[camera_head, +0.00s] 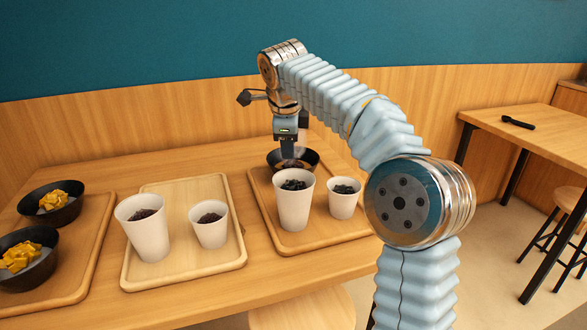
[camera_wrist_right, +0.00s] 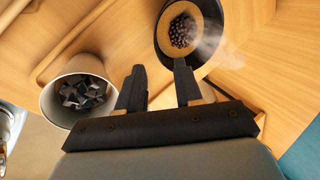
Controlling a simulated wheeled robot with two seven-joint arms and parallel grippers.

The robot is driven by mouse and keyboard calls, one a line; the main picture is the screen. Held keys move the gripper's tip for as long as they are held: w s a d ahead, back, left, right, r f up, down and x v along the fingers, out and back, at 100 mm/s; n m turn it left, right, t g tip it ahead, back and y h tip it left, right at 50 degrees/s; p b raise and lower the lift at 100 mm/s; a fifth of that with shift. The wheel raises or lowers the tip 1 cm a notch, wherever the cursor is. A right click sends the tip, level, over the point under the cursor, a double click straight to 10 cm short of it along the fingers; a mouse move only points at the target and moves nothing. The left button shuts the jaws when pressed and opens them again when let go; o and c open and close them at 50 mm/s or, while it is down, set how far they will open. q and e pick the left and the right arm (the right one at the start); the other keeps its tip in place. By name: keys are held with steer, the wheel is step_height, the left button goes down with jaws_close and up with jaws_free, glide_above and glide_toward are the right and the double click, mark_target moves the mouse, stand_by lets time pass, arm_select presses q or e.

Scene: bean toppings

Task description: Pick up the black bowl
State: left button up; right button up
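The black bowl (camera_head: 310,160) stands at the back of the right tray, partly hidden behind my right gripper (camera_head: 288,160). In the right wrist view the black bowl (camera_wrist_right: 213,14) holds dark round beans, and pale steam shows beside it. My right gripper (camera_wrist_right: 160,75) points down at the bowl with its fingers apart and nothing gripped between them. One finger overlaps the bowl's near rim in the wrist view; the other is outside the bowl, near a white cup. I cannot tell whether a finger touches the rim. My left gripper is not in view.
White cups with dark pieces (camera_head: 295,205) (camera_head: 343,202) stand in front of the bowl on the right tray (camera_head: 300,245). The middle tray (camera_head: 180,275) holds two more cups. The left tray (camera_head: 85,275) holds two black bowls with yellow food. A wood-panelled wall (camera_head: 130,125) is behind.

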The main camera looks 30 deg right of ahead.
steer(key=x, duration=0.7)
steer(key=shift+f, duration=0.15)
steer(key=x, duration=0.5)
steer(key=shift+a+f, duration=0.1)
steer(key=shift+f, duration=0.1)
steer(key=shift+c, duration=0.5)
jaws_close()
steer(key=shift+r, duration=0.1)
